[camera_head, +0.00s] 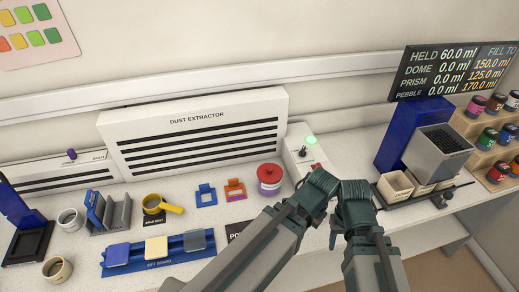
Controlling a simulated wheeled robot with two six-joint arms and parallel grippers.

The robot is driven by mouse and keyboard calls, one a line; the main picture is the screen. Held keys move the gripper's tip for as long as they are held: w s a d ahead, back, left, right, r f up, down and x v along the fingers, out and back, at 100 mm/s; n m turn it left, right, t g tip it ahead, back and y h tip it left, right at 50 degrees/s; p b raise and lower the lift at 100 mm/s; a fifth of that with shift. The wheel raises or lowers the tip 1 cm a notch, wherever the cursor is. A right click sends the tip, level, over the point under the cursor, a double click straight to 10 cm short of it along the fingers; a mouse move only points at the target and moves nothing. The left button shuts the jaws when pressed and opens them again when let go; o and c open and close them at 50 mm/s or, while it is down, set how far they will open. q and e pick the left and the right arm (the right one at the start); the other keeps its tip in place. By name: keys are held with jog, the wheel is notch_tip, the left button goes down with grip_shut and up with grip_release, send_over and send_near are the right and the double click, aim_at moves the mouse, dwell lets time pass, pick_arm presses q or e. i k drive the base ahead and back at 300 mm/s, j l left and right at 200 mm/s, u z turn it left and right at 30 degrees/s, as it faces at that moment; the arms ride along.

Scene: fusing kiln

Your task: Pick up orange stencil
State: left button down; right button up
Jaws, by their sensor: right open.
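The orange stencil (235,193) is a small flat square with a tab and an opening. It lies on the white counter beside the blue stencil (206,201) and left of a red-lidded jar (269,178). My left gripper (318,188) is to the right of the orange stencil, apart from it, past the jar. I cannot tell whether its jaws are open. My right gripper (354,190) is close beside the left one, farther from the stencil, and is open. The fingertips of both are hard to make out.
A blue sift board (190,256) with several squares lies in front. A yellow sieve (160,204) is left of the stencils. The dust extractor (197,130) stands behind. A blue dispenser (402,140) with small cups (393,186) is at right. A dark label partly shows in front of the stencils.

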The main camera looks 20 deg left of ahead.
aim_at(234, 184)
jog(key=k+j+u, duration=0.15)
jog(key=j+u, duration=0.5)
jog(key=u, duration=0.15)
jog(key=k+j+u, duration=0.1)
jog(key=j+u, duration=0.3)
jog(key=l+u, duration=0.35)
jog(key=l, duration=0.15)
jog(key=l+u, duration=0.3)
jog(key=l, duration=0.25)
jog(key=l+u, duration=0.35)
jog(key=l, duration=0.2)
jog(key=k+l+u, duration=0.15)
jog(key=k+u, duration=0.2)
jog(key=k, duration=0.15)
jog(key=k+u, duration=0.3)
jog(key=k, duration=0.2)
